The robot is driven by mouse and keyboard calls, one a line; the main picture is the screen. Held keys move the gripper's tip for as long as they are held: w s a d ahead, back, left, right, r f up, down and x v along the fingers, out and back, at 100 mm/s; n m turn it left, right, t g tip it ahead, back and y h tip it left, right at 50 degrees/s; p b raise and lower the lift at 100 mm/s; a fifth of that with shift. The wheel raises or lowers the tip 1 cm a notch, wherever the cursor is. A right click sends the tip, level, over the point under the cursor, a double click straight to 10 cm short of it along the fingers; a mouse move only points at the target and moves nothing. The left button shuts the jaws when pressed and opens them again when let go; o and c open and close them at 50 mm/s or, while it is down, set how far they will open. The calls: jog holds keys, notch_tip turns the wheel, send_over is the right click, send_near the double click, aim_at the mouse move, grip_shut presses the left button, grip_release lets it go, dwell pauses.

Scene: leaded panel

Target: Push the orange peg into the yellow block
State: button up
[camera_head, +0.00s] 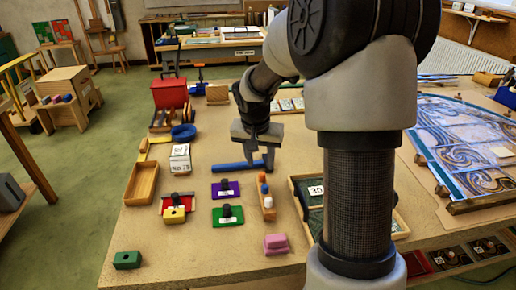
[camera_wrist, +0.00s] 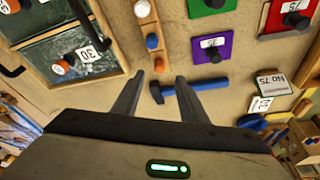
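The orange peg (camera_head: 262,177) stands at the far end of a narrow wooden rack (camera_head: 269,214), in line with a blue peg and a white peg. In the wrist view the orange peg (camera_wrist: 159,66) shows just beyond and between my fingertips, not gripped. My gripper (camera_head: 256,166) points down above the table near that end of the rack. Its two fingers (camera_wrist: 160,77) are apart with nothing between them. The yellow block (camera_head: 174,216) sits at the near edge of a red board, left of the rack. It is out of the wrist view. Its hole cannot be made out.
A blue-handled tool (camera_head: 230,166) lies close beside my fingers. Purple (camera_head: 217,190) and green (camera_head: 219,217) boards with black knobs lie between rack and yellow block. A dark tray (camera_head: 299,204) stands right of the rack. A pink block (camera_head: 276,243) lies in front.

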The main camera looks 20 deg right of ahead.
aim_at(262, 174)
jog(key=x, duration=0.6)
jog(key=shift+w+d+f, duration=0.1)
jog(key=shift+w+f, duration=0.05)
jog(key=shift+f, duration=0.25)
grip_shut()
